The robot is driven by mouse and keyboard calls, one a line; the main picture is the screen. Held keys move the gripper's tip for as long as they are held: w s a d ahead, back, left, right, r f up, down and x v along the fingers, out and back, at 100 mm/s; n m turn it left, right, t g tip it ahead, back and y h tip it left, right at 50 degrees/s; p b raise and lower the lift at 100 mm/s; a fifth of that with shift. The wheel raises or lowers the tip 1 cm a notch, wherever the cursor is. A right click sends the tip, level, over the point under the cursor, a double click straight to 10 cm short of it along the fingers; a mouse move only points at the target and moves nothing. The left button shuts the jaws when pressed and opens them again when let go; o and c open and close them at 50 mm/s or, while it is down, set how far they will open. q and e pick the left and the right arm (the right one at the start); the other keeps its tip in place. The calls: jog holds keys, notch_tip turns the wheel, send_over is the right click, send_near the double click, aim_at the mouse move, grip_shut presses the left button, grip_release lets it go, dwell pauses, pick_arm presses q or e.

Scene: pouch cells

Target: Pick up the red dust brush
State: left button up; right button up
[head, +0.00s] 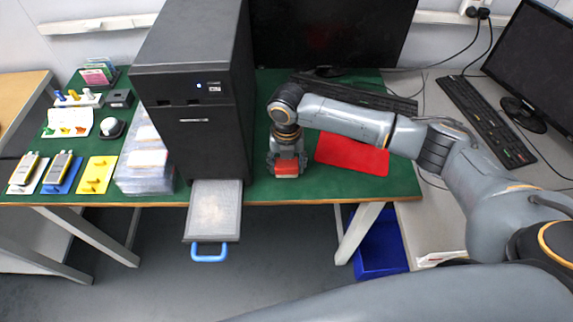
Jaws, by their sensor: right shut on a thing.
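The red dust brush (287,170) is a small red block at the front edge of the green-topped table, just right of the black machine. My right gripper (287,164) reaches down over it from above and is shut on it, with the fingers hiding part of it. I cannot tell whether the brush still touches the table. My left gripper is not in view.
A red mat (352,154) lies bare to the right. The tall black machine (193,130) stands close on the left, its tray (214,208) with a blue handle pulled out. A keyboard (354,96) and monitor (330,35) are behind. A blue bin (381,245) is below.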

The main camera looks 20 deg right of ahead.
aim_at(286, 163)
jog(key=shift+r, duration=0.35)
notch_tip(286, 163, up, 2)
jog(key=shift+a+r+b, duration=0.1)
jog(key=shift+r+b, duration=0.15)
jog(key=shift+b, duration=0.2)
jog(key=s+a+r+b, duration=0.1)
jog(key=s+a+r, duration=0.8)
jog(key=s, duration=0.1)
jog(key=shift+s+r, duration=0.3)
jog(key=o, duration=0.6)
jog(key=c, duration=0.5)
jog(key=shift+o, duration=0.2)
jog(key=shift+d, duration=0.1)
